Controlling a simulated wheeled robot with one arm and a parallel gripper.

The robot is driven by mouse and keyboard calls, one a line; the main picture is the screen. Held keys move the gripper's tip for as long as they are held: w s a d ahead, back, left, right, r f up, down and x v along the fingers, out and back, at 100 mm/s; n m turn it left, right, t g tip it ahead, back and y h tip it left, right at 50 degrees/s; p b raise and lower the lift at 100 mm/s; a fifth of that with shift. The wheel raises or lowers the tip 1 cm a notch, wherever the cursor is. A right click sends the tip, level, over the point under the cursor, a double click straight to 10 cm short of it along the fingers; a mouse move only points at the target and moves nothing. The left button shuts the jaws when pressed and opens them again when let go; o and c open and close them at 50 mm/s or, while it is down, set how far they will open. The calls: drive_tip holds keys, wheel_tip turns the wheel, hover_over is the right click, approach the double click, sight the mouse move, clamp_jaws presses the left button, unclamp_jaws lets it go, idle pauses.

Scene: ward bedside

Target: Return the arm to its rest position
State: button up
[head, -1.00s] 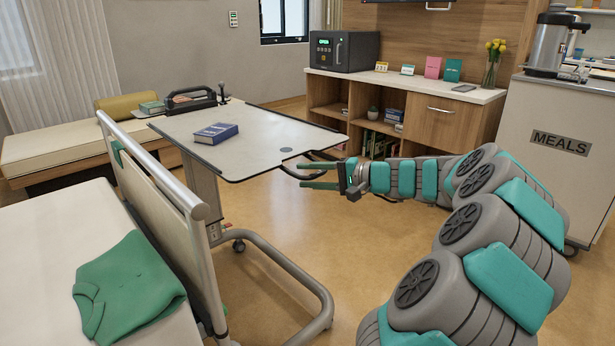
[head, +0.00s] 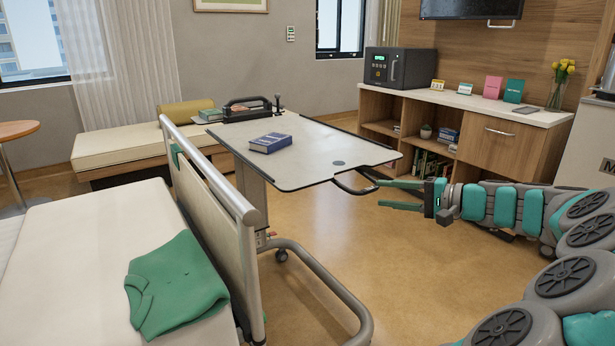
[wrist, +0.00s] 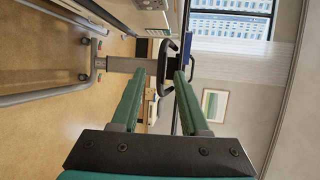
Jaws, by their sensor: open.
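My gripper (head: 402,195) is open, with its two green fingers apart and nothing between them. In the head view it is just right of the overbed table (head: 312,178), close to the dark loop handle at the table's right end. My arm stretches in from the right side of the picture. In the wrist view my gripper (wrist: 160,88) points toward the dark handle (wrist: 168,62), which shows between and beyond the fingertips. I cannot tell whether the fingers touch the handle.
A blue book (head: 270,142) and a black-handled caddy (head: 252,109) are on the table. The bed with a green shirt (head: 175,284) is at left. A bench (head: 120,150) and wooden cabinet (head: 512,148) stand behind. The floor below my gripper is clear.

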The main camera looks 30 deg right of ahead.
drive_tip(key=shift+a, duration=0.1)
drive_tip(key=w+a+f+n+g+y, duration=0.1)
drive_tip(key=w+a+n+g+y, duration=0.2)
drive_tip(key=a, duration=1.1)
drive_tip(key=s+a+f+n+g+h, duration=0.1)
drive_tip(key=s+a+f+n+g, duration=0.25)
drive_tip(key=a, duration=0.65)
drive_tip(key=s+a+f+n+g+h, duration=0.1)
drive_tip(key=s+a+f+n+g, duration=0.3)
drive_tip(key=a, duration=0.7)
drive_tip(key=s+a+f+g+h, duration=0.2)
drive_tip(key=s+a+f+g, duration=0.15)
drive_tip(key=s, duration=0.55)
drive_tip(key=s+d+f+n+g+h, duration=0.1)
drive_tip(key=s+f+h, duration=0.1)
drive_tip(key=s, duration=0.4)
drive_tip(key=s+d+f+n+g+h, duration=0.1)
drive_tip(key=s+d+f+n+h, duration=0.1)
drive_tip(key=s+h, duration=0.2)
drive_tip(key=s, duration=0.3)
drive_tip(key=shift+s+d+f, duration=0.15)
drive_tip(key=shift+d+f, duration=0.1)
drive_tip(key=shift+f, duration=0.1)
